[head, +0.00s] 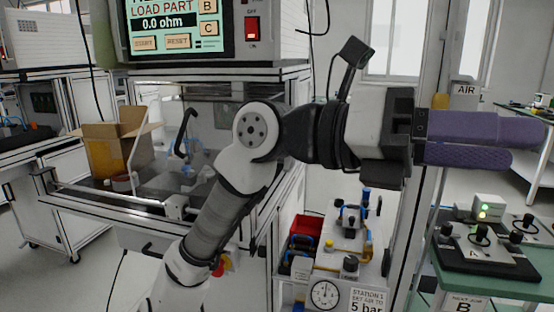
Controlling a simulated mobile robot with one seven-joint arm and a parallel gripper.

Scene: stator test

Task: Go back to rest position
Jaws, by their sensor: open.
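My gripper (535,144) is at the right of the head view, with its two purple fingers pointing right. The fingers lie nearly parallel with a narrow gap showing between them, and nothing shows between them. My white and black arm reaches up from the bottom and bends right at the elbow, in front of the test station. The gripper hangs in the air above and left of the green table (440,285), touching nothing that I can see.
The test station's screen (172,26) reads "LOAD PART" and "0.0 ohm". A cardboard box (106,150) stands on its bench. A pneumatic unit with a gauge (325,294) and a red bin (306,230) are below my forearm.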

